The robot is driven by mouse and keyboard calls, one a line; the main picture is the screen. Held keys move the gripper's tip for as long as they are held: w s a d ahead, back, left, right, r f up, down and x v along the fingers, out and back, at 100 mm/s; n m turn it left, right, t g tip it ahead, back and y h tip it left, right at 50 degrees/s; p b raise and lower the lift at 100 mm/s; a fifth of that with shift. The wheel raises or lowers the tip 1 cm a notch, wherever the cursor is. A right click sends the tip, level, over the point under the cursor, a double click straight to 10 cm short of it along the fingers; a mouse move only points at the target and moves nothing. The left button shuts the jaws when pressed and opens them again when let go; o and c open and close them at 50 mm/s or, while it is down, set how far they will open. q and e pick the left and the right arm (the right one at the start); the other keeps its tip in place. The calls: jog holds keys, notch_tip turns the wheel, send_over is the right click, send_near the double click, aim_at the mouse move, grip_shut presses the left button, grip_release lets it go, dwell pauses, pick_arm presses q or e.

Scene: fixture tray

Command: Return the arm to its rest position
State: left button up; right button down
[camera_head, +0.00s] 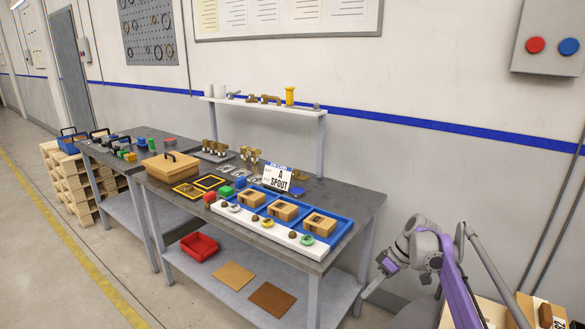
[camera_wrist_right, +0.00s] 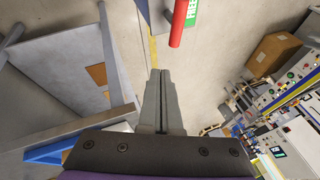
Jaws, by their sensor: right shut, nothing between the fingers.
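My right arm (camera_head: 452,270), grey and purple, comes in at the lower right of the head view. It is bent beside the right end of the workbench (camera_head: 345,225). My right gripper (camera_head: 371,288) hangs off the bench, apart from it, with its fingers pointing down and left. In the right wrist view the two grey fingers (camera_wrist_right: 161,95) lie together with nothing between them. My left arm and gripper do not show in either view.
A red bin (camera_head: 199,246) sits on the lower shelf. Cardboard boxes (camera_head: 540,311) stand at the lower right. The wrist view shows open floor beyond the fingers.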

jog(key=s+a+r+m+t+h+p, duration=0.1)
jog(key=s+a+r+m+h, duration=0.15)
jog(key=s, duration=0.55)
jog(key=s+a+r+m+t+h+p, duration=0.1)
jog(key=s+a+r+m, duration=0.15)
jog(key=s, duration=0.55)
jog(key=s+f+m+t+h, duration=0.1)
jog(key=s+f, duration=0.2)
jog(key=s, duration=0.6)
jog(key=s+a+f+m+t+h+p, duration=0.1)
jog(key=s+f, duration=0.3)
jog(key=s, duration=0.6)
jog(key=shift+m+t, duration=0.6)
jog(key=shift+s+d, duration=0.1)
